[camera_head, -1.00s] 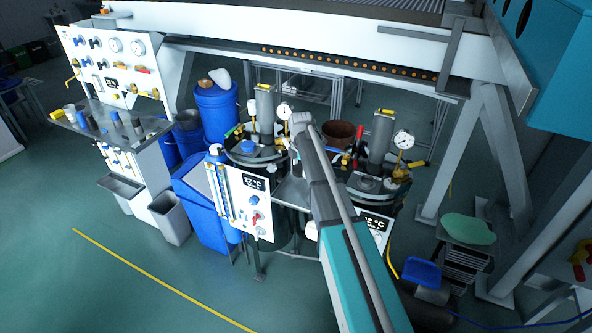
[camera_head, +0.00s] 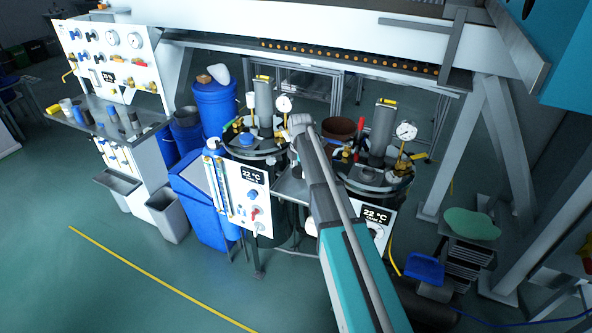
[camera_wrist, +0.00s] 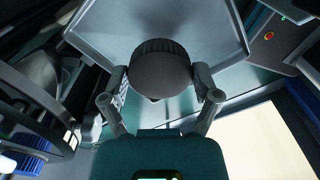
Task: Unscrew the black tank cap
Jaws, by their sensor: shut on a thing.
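The black tank cap (camera_wrist: 160,68) is a dark, round, ribbed piece in the wrist view. It sits between the two fingers of my gripper (camera_wrist: 160,80), which press on its left and right sides. A grey plate (camera_wrist: 215,28) shows behind it; I cannot tell whether the cap touches the plate. In the head view my arm reaches between the left tank (camera_head: 250,155) and the right tank (camera_head: 372,182). My arm hides the fingers and cap there.
A blue cap (camera_head: 246,140) is on the left tank. Pressure gauges (camera_head: 406,131) and tall grey cylinders rise from both lids. A small grey table (camera_head: 290,188) stands between the tanks. Control panels (camera_head: 253,205) face the front. The floor at front left is clear.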

